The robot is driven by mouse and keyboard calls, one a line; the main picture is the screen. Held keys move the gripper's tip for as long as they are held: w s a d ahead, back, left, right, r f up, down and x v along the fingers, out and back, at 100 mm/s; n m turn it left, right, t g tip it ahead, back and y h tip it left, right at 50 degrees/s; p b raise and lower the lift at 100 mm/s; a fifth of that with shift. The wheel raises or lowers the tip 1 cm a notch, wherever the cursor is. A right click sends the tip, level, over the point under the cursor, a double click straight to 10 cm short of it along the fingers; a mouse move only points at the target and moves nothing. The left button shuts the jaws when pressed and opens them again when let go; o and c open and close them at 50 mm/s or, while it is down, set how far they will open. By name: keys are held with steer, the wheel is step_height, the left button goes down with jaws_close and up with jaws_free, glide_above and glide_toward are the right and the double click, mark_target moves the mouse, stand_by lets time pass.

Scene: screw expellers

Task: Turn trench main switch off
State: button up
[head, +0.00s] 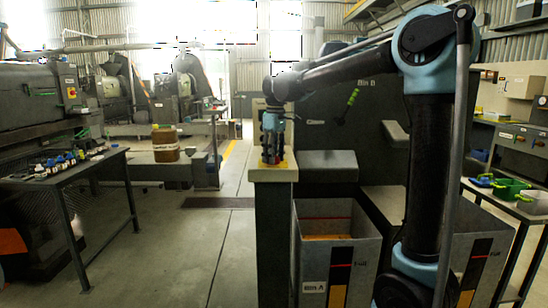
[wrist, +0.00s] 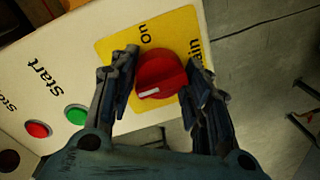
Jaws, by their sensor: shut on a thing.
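The main switch is a round red knob (wrist: 163,72) with a white mark, on a yellow plate (wrist: 120,42) lettered "On" and partly "Main" in the wrist view. My gripper (wrist: 161,64) has one finger on each side of the knob and is shut on it. The white mark lies on the lower left part of the knob, away from the "On" lettering. No "Off" lettering is visible. In the head view my gripper (head: 271,155) points down onto the top of a cream-topped post (head: 272,175), and the knob is mostly hidden by the fingers.
A green button (wrist: 76,115) and a red button (wrist: 38,130) sit left of the switch on the same panel. A table (head: 75,172) with small parts stands left. Open bins (head: 335,262) stand right of the post. The floor left of the post is clear.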

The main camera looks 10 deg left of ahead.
steer(key=shift+w, duration=0.15)
steer(key=o, duration=1.1)
steer(key=shift+d, duration=0.1)
steer(key=shift+c, duration=0.2)
steer(key=shift+r, duration=0.1)
step_height(320, 180, up, 12)
steer(key=w, duration=0.1)
steer(key=shift+d+f, duration=0.15)
steer(key=shift+f, duration=0.05)
